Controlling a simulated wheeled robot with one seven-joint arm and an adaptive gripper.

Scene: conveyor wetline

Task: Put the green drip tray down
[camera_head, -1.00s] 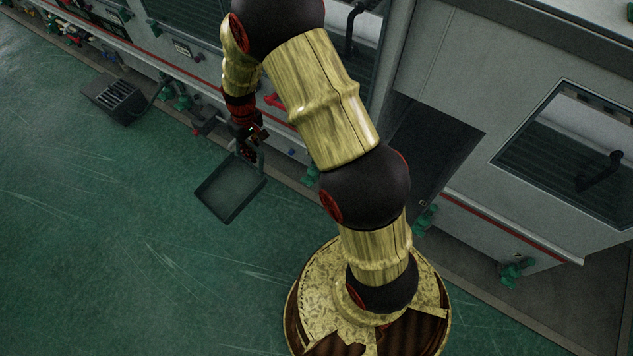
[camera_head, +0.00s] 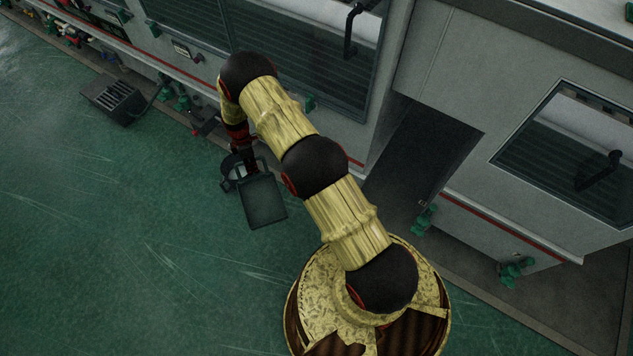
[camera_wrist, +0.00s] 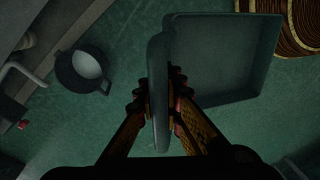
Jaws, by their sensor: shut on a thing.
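The green drip tray (camera_head: 265,203) is a shallow, dark square pan with a raised wall. In the wrist view the tray (camera_wrist: 222,50) fills the upper middle, open side facing the camera. My gripper (camera_wrist: 165,100) is shut on the tray's near upright edge, with one finger on each side of it. In the head view my gripper (camera_head: 245,168) is at the tray's upper left and partly hidden by my arm. The tray is over the green floor; its height above it is hard to tell.
A dark round pot with a pale inside (camera_wrist: 88,68) stands on the floor left of the tray; this pot (camera_head: 230,172) also shows in the head view. The machine front (camera_head: 290,60) runs along the back. A slotted dark box (camera_head: 113,98) is at far left. Floor (camera_head: 130,260) in front is clear.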

